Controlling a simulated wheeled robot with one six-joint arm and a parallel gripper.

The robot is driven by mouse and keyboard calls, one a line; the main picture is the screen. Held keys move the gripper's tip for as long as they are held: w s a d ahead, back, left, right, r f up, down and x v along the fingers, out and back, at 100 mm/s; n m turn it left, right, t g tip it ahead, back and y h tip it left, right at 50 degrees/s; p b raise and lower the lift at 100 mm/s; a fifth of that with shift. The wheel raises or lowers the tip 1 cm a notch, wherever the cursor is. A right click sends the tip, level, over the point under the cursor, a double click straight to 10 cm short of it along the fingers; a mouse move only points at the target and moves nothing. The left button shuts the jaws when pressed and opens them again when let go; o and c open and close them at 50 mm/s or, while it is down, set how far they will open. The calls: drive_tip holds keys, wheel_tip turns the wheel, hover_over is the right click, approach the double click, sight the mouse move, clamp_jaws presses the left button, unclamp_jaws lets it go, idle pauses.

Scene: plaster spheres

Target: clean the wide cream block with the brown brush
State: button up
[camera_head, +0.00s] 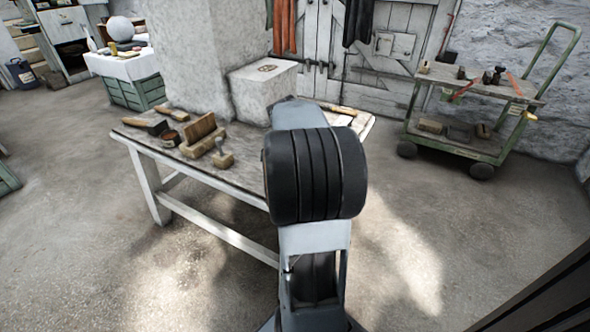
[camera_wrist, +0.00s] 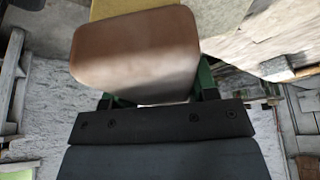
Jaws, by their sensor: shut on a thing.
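A wide cream block (camera_head: 262,92) stands on the worktable against the pillar, with a dark mark on its top. In the wrist view my gripper (camera_wrist: 155,92) is shut on the brown brush (camera_wrist: 140,58), its smooth brown body between the green fingers. A yellowish strip (camera_wrist: 125,8) shows beyond the brown body. In the head view my arm hides the gripper and the brush. I cannot tell whether the brush touches the block.
A light wooden tool (camera_head: 343,109) lies behind my arm. A green-framed cart (camera_head: 455,143) stands at the right. The floor around is clear.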

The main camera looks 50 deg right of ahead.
drive_tip(key=shift+w+a, duration=0.6)
drive_tip(key=shift+a, duration=0.35)
drive_tip(key=shift+w+a, duration=0.55)
drive_tip(key=shift+a, duration=0.4)
drive_tip(key=shift+d, duration=0.1)
idle(1.2)
drive_tip(key=shift+s+d+r+p, duration=0.35)
drive_tip(key=shift+s+d+r, duration=0.25)
drive_tip(key=shift+d+r, duration=0.2)
drive_tip(key=shift+f, duration=0.1)
drive_tip(key=shift+f+b, duration=0.6)
drive_tip(key=shift+f, duration=0.1)
idle(0.5)
drive_tip(key=shift+d, duration=0.1)
